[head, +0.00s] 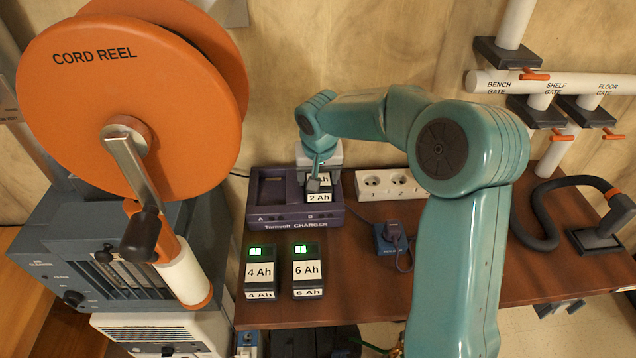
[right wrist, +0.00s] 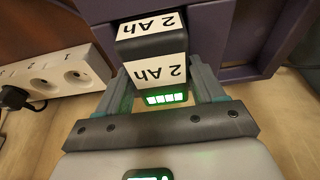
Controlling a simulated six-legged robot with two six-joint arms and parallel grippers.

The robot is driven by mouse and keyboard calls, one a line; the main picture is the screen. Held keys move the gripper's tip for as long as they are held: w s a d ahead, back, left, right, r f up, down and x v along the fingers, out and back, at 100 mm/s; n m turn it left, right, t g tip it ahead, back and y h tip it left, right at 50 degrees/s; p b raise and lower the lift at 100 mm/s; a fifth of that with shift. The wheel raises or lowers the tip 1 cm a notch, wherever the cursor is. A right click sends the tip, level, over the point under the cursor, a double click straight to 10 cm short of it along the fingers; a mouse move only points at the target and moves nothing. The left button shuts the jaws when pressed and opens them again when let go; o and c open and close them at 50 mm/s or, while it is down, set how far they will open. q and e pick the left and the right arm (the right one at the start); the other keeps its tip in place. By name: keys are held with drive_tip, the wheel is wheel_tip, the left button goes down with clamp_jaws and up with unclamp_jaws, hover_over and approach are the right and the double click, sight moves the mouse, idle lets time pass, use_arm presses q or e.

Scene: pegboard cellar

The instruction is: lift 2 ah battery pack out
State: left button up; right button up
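The 2 Ah battery pack (head: 319,193) is a dark block with white labels at bay B of the purple Tornvolt charger (head: 270,214). In the right wrist view the 2 Ah pack (right wrist: 155,71) shows a lit green display, and the charger (right wrist: 222,30) is behind it. My right gripper (head: 319,182) is at the pack from above. In the right wrist view the right gripper's fingers (right wrist: 160,84) flank the pack closely, one on each side; whether they press on it is not clear. Bay A looks empty. My left gripper is out of view.
A 4 Ah pack (head: 260,271) and a 6 Ah pack (head: 307,269) stand in front of the charger. A socket strip (head: 385,184) and a blue plug (head: 391,239) are to its right. A large orange cord reel (head: 110,100) rises at left.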

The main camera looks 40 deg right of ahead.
drive_tip(key=shift+r, duration=0.1)
drive_tip(key=shift+w+r+p, duration=0.1)
drive_tip(key=shift+r+p, duration=0.3)
drive_tip(key=shift+p, duration=0.05)
wheel_tip(320, 180, up, 20)
drive_tip(key=p, duration=0.1)
drive_tip(key=shift+f+p, duration=0.2)
drive_tip(key=shift+p, duration=0.1)
drive_tip(key=shift+f, duration=0.1)
